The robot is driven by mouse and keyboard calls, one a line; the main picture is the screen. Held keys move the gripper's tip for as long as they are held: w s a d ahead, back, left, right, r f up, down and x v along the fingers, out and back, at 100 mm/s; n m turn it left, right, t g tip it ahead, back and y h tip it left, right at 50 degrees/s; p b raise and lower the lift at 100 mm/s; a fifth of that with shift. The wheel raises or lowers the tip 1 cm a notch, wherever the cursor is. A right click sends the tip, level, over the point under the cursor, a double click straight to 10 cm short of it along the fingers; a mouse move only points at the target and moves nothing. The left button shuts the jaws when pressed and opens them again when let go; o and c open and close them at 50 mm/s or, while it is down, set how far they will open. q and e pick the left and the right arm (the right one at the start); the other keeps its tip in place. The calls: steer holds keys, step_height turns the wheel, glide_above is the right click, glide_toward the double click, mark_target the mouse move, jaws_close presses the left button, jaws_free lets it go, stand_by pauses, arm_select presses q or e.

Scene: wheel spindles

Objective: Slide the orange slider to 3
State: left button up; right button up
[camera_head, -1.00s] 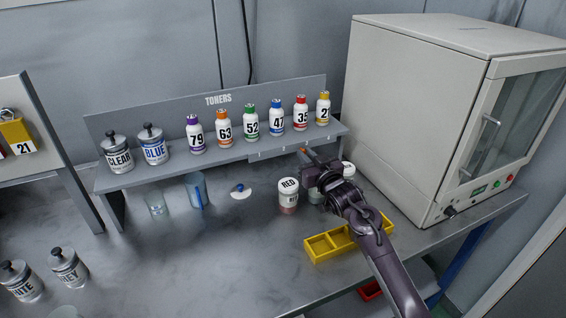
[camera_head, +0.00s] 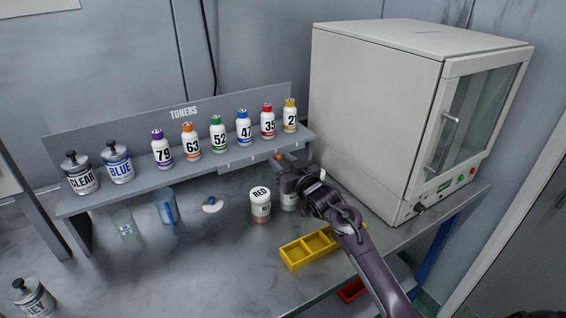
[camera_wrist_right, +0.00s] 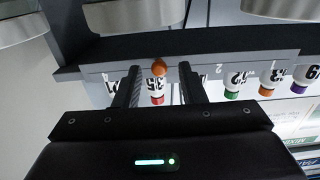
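The orange slider (camera_head: 278,157) is a small round knob at the front edge of the toner shelf, toward its right end. It also shows in the right wrist view (camera_wrist_right: 158,68). My right gripper (camera_head: 284,164) reaches up to it from the front. In the right wrist view its two fingers (camera_wrist_right: 160,84) are open, one on each side of the knob, with a visible gap on both sides. A pale number scale (camera_head: 250,156) runs along the shelf edge. In the wrist view a 2 shows right of the knob; I cannot read a 3. My left gripper is out of view.
Numbered toner bottles (camera_head: 219,135) stand on the shelf (camera_head: 137,189) above the slider. A RED jar (camera_head: 260,206) and another pale jar (camera_head: 289,201) stand close below my right gripper. A yellow tray (camera_head: 293,254) lies in front, and a large oven (camera_head: 377,110) stands right.

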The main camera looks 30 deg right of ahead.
steer(key=s+b, duration=0.1)
steer(key=s, duration=0.6)
steer(key=shift+s+d, duration=0.15)
steer(key=shift+s, duration=0.1)
